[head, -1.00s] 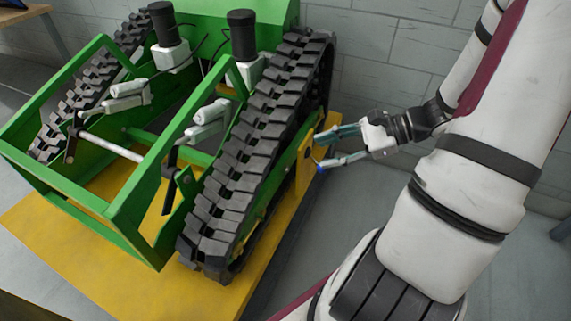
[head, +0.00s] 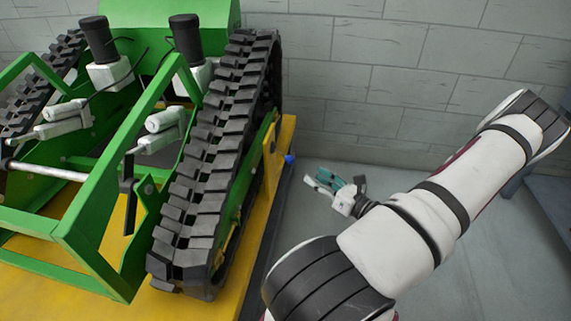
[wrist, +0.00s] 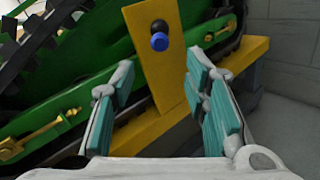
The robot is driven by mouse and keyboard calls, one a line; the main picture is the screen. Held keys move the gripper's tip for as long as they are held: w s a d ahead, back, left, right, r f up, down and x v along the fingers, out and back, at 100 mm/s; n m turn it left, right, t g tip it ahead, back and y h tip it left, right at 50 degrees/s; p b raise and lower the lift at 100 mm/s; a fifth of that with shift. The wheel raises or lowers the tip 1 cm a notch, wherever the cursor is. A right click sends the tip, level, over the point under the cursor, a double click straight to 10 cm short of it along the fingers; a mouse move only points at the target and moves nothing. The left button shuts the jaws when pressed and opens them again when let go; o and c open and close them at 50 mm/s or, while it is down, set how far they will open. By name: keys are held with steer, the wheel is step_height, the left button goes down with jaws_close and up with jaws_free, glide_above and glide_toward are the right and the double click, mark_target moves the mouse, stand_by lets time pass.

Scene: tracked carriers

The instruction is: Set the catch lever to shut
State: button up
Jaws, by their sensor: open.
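A blue-tipped black knob (head: 290,159) sticks out from an upright yellow plate (head: 270,160) on the outer side of the right track. In the wrist view the blue knob (wrist: 160,41) is ahead, near the top of the yellow plate (wrist: 158,75). A brass-coloured lever-like part (wrist: 38,134) lies along the green side at the left, and it shows small in the head view (head: 227,245). I cannot tell for sure which part is the catch lever. My gripper (head: 321,179) is open and empty, to the right of the knob and apart from it.
The green tracked carrier (head: 100,240) stands on a yellow platform (head: 287,130), with a black rubber track (head: 215,140) beside the plate. A grey block wall (head: 400,70) is behind. Grey floor (head: 480,270) is clear at the right.

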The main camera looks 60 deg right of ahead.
mark_target(293, 162)
steer(key=b+x, duration=0.3)
steer(key=x, duration=0.9)
steer(key=shift+c, duration=0.3)
jaws_close()
